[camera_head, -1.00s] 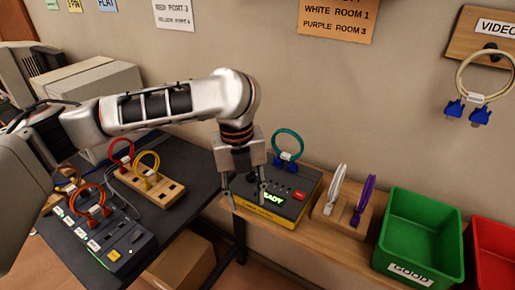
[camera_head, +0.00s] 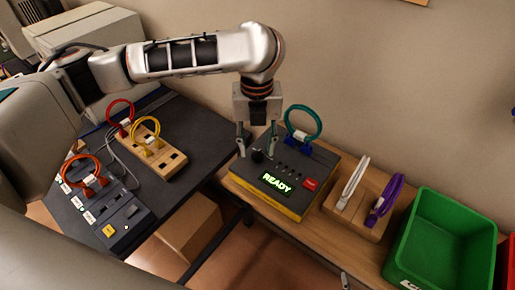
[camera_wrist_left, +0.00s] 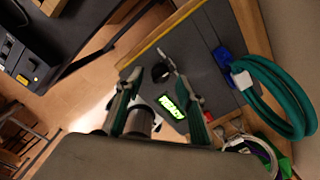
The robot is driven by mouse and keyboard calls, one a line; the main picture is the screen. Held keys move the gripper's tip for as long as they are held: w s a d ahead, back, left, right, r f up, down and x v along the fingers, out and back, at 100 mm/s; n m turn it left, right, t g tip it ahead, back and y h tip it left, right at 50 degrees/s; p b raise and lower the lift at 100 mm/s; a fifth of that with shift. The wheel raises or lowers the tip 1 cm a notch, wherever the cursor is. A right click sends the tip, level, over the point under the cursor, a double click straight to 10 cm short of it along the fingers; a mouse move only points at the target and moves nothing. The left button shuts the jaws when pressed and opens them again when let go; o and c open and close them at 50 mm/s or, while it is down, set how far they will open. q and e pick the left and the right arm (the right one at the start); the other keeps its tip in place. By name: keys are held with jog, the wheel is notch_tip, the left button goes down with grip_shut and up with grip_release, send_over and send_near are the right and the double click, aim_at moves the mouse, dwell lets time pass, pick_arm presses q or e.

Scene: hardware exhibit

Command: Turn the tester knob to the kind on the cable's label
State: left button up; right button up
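The tester (camera_head: 308,196) is a dark box with yellow sides on the wooden shelf; its screen glows "READY". Its black knob (camera_head: 257,156) sits at the back left of the panel and also shows in the left wrist view (camera_wrist_left: 161,73). My left gripper (camera_head: 256,150) points down over the knob, its fingers apart on either side. Whether they touch it I cannot tell. A teal cable (camera_head: 319,123) stands in a loop at the tester's back edge on blue plugs, also in the left wrist view (camera_wrist_left: 285,97). Its white label (camera_head: 300,135) is too small to read.
A wooden holder (camera_head: 352,209) with a white and a purple cable stands right of the tester, then a green bin (camera_head: 437,240). The dark table (camera_head: 205,135) at left holds a block with red and yellow cables and a switch panel (camera_head: 100,212).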

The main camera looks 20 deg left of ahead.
pick_arm(q)
jog(key=shift+f, duration=1)
pick_arm(e)
jog(key=shift+w+d+r, duration=0.15)
jog(key=shift+w+d, duration=0.15)
jog(key=shift+w, duration=0.05)
pick_arm(q)
grip_shut()
pick_arm(e)
jog(key=shift+a, duration=0.1)
